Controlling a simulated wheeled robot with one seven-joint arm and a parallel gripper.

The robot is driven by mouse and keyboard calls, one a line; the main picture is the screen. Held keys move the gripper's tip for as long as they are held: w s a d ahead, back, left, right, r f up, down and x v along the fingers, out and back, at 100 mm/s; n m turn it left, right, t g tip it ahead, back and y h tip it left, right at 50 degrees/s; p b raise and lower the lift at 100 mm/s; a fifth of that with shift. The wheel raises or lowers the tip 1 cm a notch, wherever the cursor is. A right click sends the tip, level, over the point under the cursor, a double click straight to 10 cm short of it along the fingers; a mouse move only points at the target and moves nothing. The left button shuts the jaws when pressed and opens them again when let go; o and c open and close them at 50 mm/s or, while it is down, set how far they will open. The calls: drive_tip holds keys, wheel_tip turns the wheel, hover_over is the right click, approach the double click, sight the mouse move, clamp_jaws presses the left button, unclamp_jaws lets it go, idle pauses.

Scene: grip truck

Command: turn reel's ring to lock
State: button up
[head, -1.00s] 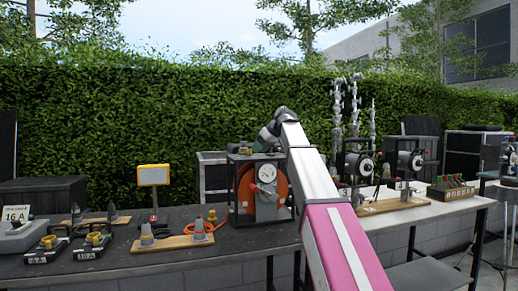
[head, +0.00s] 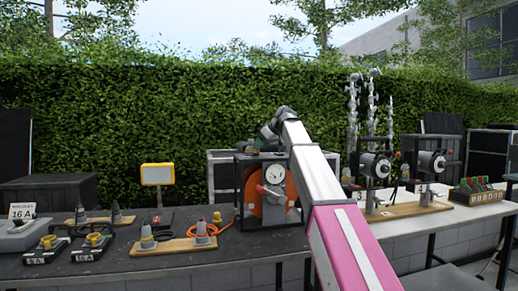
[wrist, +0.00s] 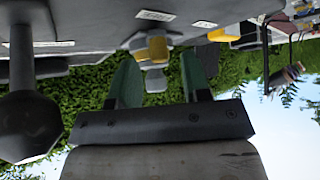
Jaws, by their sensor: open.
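The reel (head: 280,208) is an orange drum in a dark frame with a pale grey front panel, standing on the dark table. A white dial and a reddish handle show on its front. My gripper (head: 268,138) is above the top of the reel in the head view, its fingertips hard to make out. In the wrist view, which is upside down, my gripper (wrist: 160,65) has its two green fingers apart with nothing between them. A grey connector with a yellow band (wrist: 157,47) lies just beyond the fingertips. I cannot tell which part is the ring.
A dark knob-ended post (wrist: 30,120) is close on the left in the wrist view. On the table, a wooden board with grey plugs and an orange cable (head: 172,247) lies left of the reel. A yellow-framed lamp (head: 157,174) stands behind. Two spotlights (head: 375,166) stand right.

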drive_tip(key=shift+x, duration=0.85)
clamp_jaws()
